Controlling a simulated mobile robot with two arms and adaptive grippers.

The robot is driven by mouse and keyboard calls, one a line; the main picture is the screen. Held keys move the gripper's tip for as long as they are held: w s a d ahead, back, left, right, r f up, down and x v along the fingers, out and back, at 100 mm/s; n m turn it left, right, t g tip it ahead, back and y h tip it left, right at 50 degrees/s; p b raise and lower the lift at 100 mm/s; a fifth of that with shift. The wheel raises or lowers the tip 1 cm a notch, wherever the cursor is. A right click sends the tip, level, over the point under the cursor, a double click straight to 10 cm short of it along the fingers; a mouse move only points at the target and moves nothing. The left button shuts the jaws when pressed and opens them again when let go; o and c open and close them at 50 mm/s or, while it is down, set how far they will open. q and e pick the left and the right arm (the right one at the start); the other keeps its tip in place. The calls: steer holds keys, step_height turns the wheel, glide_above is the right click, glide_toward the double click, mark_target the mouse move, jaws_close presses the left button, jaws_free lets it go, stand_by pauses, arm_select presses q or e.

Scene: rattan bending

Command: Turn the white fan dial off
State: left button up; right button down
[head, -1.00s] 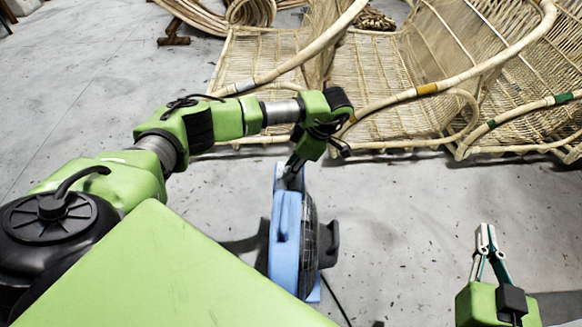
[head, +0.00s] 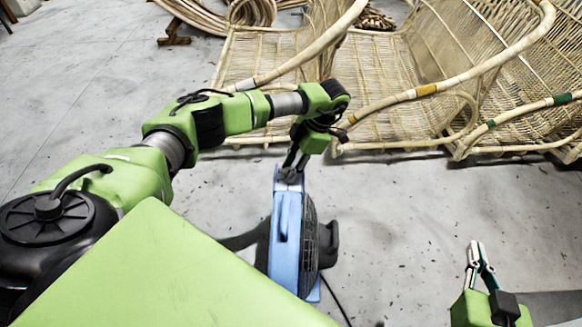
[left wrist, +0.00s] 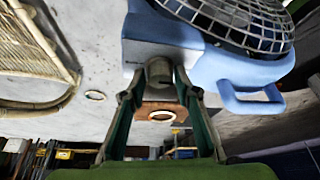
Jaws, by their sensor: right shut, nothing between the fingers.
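The blue fan (head: 286,238) stands on the floor in the head view, with its dark grille on the right side. In the left wrist view its blue body (left wrist: 235,68) fills the top, and a short grey dial (left wrist: 160,70) sticks out of a pale grey panel. My left gripper (head: 290,174) is at the fan's far end. In the left wrist view its fingers (left wrist: 160,95) are apart, one on each side of the dial; whether they touch it I cannot tell. My right gripper (head: 474,246) is shut and empty, away from the fan at the lower right.
Woven rattan chair frames (head: 390,85) stand just beyond the fan and left arm. A dark cable (head: 337,302) runs from the fan over the floor. The grey floor (head: 420,200) between the fan and my right gripper is clear.

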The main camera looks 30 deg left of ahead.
stand_by(0.3)
arm_select(q)
steer(key=v, duration=1.2)
